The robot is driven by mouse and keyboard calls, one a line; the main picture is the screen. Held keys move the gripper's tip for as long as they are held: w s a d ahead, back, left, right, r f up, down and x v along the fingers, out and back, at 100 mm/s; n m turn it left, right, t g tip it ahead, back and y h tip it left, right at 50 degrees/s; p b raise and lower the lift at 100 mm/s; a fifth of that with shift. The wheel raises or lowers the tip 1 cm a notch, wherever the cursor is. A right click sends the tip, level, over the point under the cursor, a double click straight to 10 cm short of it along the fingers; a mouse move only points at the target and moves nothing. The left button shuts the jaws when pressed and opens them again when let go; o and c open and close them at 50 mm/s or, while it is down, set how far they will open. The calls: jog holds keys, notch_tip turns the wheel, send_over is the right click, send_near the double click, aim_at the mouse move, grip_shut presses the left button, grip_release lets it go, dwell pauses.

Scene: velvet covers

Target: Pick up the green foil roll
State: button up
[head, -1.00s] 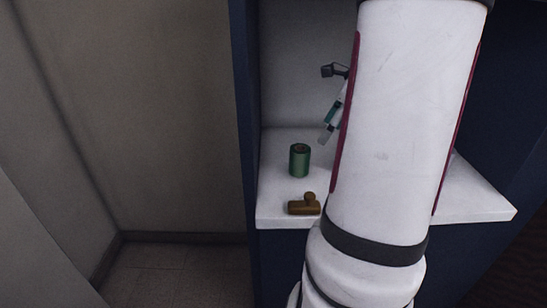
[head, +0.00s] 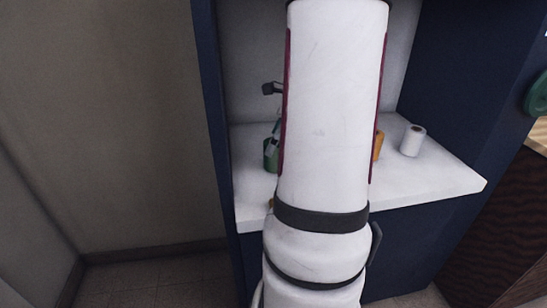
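The green foil roll (head: 269,161) stands upright on the white shelf, left of my arm. My arm hides its right side. A small part of my gripper (head: 274,143) shows at the arm's left edge, over the top of the roll in the picture. Most of the gripper is hidden behind my arm. I cannot tell whether its fingers are open or shut, or whether they touch the roll.
The white shelf (head: 430,178) sits in a dark blue cabinet (head: 212,110). An orange item (head: 378,146), partly hidden, and a white roll (head: 412,141) stand right of my arm. A brown item (head: 271,204) barely shows at the arm's left edge. A wooden surface is at far right.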

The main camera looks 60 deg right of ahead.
jog(key=b+x, duration=0.1)
jog(key=x, duration=0.4)
jog(key=shift+f+b, duration=0.15)
jog(key=shift+b, duration=0.15)
jog(key=c, duration=1.4)
